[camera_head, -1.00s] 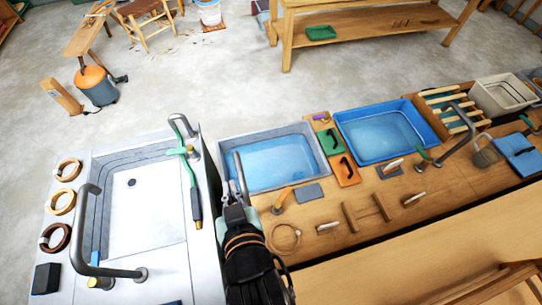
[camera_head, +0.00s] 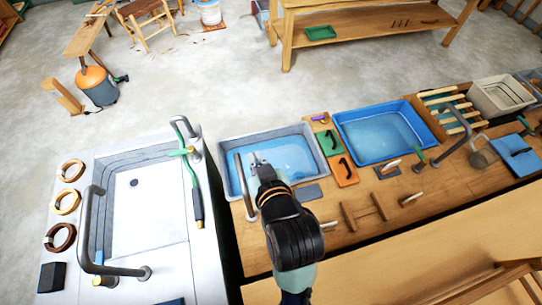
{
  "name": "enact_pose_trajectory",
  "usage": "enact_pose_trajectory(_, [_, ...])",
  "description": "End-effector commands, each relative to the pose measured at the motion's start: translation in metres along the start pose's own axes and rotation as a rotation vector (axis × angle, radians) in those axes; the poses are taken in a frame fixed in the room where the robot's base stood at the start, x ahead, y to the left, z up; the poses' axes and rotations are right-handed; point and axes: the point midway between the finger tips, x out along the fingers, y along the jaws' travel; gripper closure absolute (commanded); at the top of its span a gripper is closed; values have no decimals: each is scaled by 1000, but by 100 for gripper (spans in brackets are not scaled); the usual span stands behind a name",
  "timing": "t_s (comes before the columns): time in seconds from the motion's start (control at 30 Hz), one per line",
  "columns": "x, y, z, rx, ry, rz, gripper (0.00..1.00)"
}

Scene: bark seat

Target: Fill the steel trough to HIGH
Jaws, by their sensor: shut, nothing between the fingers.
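A grey, steel-looking trough (camera_head: 297,133) sits at the left end of the wooden bench and holds clear blue water. Its level marks are too small to read. A grey curved spout (camera_head: 241,180) stands at its front edge. My gripper (camera_head: 256,157) is shut and empty, over the front part of this trough, just right of the spout. I cannot tell its height above the water. My wrist and arm cover the bench in front of the trough, where an orange-handled lever stood in the earlier view.
A blue tub (camera_head: 430,142) of water stands to the right, with green and orange boards (camera_head: 345,171) between. A white sink (camera_head: 150,205) with its own grey spout (camera_head: 84,230) lies left. Small levers (camera_head: 411,199) and a wooden rack (camera_head: 364,213) stand along the bench front.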

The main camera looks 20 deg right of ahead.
Motion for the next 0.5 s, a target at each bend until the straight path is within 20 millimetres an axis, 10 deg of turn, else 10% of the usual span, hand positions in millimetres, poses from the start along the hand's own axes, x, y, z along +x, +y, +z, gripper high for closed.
enact_pose_trajectory(0.5, [32,45,-16,0,0,1,100])
